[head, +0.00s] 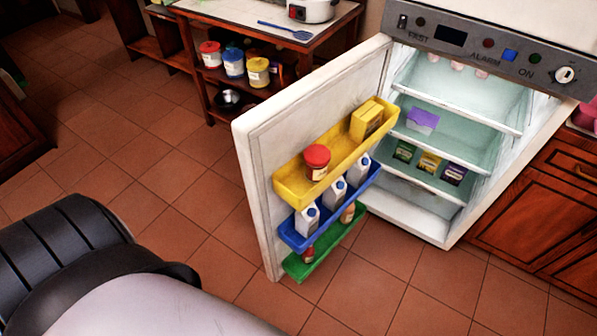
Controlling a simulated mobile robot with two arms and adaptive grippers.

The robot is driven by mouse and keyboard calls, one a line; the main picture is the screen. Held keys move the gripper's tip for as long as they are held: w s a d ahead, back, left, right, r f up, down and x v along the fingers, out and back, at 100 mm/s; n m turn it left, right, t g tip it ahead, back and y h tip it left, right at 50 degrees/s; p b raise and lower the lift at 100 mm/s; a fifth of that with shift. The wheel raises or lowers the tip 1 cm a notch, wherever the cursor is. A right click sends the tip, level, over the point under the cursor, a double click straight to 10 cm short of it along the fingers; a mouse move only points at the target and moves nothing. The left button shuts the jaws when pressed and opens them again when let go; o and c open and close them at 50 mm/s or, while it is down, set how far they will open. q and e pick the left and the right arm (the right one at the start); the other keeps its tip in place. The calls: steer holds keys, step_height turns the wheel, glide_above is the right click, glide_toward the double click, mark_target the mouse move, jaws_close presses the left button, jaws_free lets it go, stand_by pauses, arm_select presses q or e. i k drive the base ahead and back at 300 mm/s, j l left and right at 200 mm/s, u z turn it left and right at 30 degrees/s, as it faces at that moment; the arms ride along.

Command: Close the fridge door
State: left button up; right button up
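The white fridge (432,210) stands at the upper right with its interior and shelves in view. Its door (258,160) stands wide open, swung out toward the left and front, with its inner side facing right. The door carries a yellow bin (290,185), a blue bin (296,240) and a green bin (298,270) holding a red-lidded jar, a yellow box, cartons and bottles. Part of my own body fills the lower left, apart from the door. Neither gripper is in view.
A wooden shelf unit (205,85) with jars and a pan stands behind the door. Wooden cabinets (555,200) adjoin the fridge on the right. Tiled floor (150,200) is clear left of the door and in front of the fridge.

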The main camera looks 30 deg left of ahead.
mark_target(271, 139)
steer(key=j+z, duration=0.15)
steer(key=j, duration=0.3)
steer(key=j+z, duration=0.15)
steer(key=j, duration=0.3)
steer(key=k+j+z, duration=0.1)
steer(key=j, duration=0.3)
steer(key=j+z, duration=0.15)
steer(key=j, duration=0.3)
steer(key=k+j+z, duration=0.15)
steer(key=j, duration=0.25)
steer(key=k+j+z, duration=0.15)
steer(key=j, duration=0.3)
steer(key=i+j, duration=0.1)
steer(key=j, duration=0.25)
steer(key=i+j+z, duration=0.1)
steer(key=j, duration=0.3)
steer(key=i+j+z, duration=0.1)
steer(key=j, duration=0.25)
steer(key=k+l+z, duration=0.15)
steer(key=k, duration=0.15)
